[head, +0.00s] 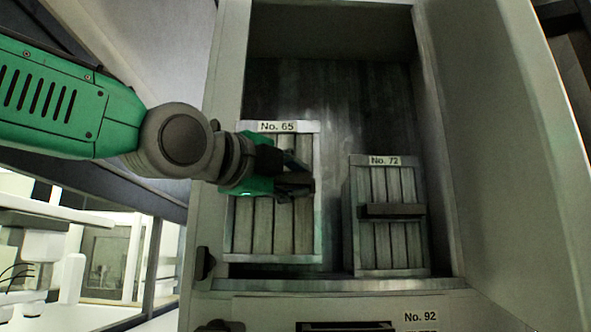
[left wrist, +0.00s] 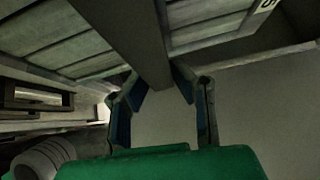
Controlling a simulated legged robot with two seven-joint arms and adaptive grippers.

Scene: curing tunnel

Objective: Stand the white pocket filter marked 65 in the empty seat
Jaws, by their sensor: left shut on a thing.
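The pocket filter marked No. 65 (head: 273,228) is a pale frame with upright grey pockets, in the left half of the open housing in the head view. My left gripper (head: 297,186) is shut on its dark crossbar, and the arm covers part of its left side. In the left wrist view the fingers (left wrist: 165,88) close around the end of the bar (left wrist: 122,38), with the slatted filter face (left wrist: 205,28) behind. The filter looks upright and nearer than its neighbour. Any seat behind or beneath it is hidden, and I cannot tell whether it touches the floor. My right gripper is out of view.
A smaller-looking filter marked No. 72 (head: 387,232) stands at the right, with a dark crossbar. A gap separates the two filters. The housing has a front sill (head: 340,284) and a tall right wall (head: 500,150). A No. 92 label (head: 421,316) is below the sill.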

